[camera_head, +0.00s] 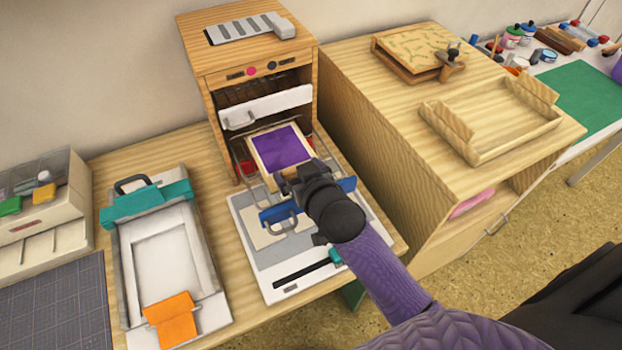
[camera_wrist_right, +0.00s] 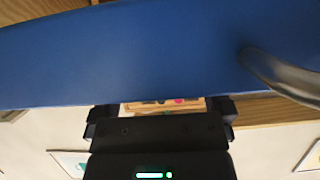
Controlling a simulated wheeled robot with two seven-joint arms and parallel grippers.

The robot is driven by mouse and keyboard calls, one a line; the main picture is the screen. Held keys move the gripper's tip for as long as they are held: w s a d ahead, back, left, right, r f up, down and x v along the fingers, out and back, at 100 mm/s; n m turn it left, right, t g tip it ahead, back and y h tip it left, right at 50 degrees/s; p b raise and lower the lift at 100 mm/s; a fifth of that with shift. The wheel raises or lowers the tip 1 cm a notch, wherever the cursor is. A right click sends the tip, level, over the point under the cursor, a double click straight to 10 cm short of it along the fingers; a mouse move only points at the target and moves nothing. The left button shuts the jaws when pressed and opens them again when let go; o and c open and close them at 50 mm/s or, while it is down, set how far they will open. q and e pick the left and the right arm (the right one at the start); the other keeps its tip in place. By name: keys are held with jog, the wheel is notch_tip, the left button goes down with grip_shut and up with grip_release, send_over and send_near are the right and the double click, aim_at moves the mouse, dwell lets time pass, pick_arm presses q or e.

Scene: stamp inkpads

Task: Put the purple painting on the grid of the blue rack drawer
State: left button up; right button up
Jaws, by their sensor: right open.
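The purple painting (camera_head: 278,148), a purple sheet in a pale wooden frame, lies over the pulled-out drawer in front of the wooden rack (camera_head: 259,72). The drawer's blue front (camera_head: 268,217) and curved metal handle (camera_head: 300,222) stick out towards me, and thin wire rails show beside the painting. The blue front also fills the top of the right wrist view (camera_wrist_right: 130,55). My right gripper (camera_head: 287,180) is open just at the painting's near edge, above the drawer. It hides part of the painting's near edge and most of the grid. I cannot tell whether it touches the painting. My left gripper is out of view.
A white press with a teal bar (camera_head: 150,203) stands left. A wooden cabinet (camera_head: 420,130) with an empty tray (camera_head: 492,122) stands right.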

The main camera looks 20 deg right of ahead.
jog(key=p+v, duration=0.2)
jog(key=v, duration=0.8)
jog(key=shift+r, duration=0.1)
dwell(0.3)
